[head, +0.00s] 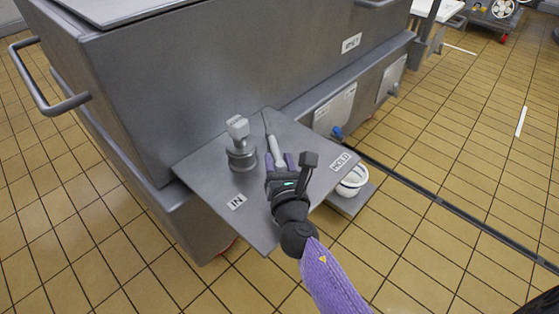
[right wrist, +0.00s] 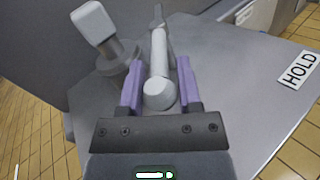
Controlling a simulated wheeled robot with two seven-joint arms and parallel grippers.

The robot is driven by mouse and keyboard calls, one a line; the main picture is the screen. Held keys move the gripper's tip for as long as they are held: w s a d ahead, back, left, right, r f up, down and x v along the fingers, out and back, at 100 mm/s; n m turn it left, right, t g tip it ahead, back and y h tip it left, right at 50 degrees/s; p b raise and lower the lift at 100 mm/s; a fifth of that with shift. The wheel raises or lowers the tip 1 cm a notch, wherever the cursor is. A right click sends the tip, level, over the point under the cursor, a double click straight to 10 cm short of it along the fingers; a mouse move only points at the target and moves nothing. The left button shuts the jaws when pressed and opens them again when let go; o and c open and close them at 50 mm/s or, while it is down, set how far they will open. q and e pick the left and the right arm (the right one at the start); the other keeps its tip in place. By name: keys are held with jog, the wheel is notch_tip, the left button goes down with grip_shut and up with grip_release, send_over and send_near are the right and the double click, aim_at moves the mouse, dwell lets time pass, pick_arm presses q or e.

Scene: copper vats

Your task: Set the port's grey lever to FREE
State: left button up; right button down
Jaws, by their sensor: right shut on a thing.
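A pale grey lever (head: 275,152) with a rounded end lies over a grey metal plate (head: 262,225) at the vat's side. My right gripper (head: 279,162) is shut on this lever; in the right wrist view, its purple fingers stand on both sides of the lever (right wrist: 159,58). A HOLD label (head: 341,161) is on the plate to the right of the gripper, and an IN label (head: 237,202) is to its left. I see no FREE label. My left gripper is out of view.
A squarish pale handle (head: 237,127) on a round base (head: 242,158) stands close left of the held lever. The large grey vat (head: 190,90) rises behind. A white round container (head: 352,180) sits low beside the plate. Tiled floor (head: 445,170) is open at right.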

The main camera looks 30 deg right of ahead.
jog(key=c, duration=0.5)
grip_release()
jog(key=shift+a, duration=0.1)
jog(key=shift+c, duration=0.2)
jog(key=shift+v, duration=4.95)
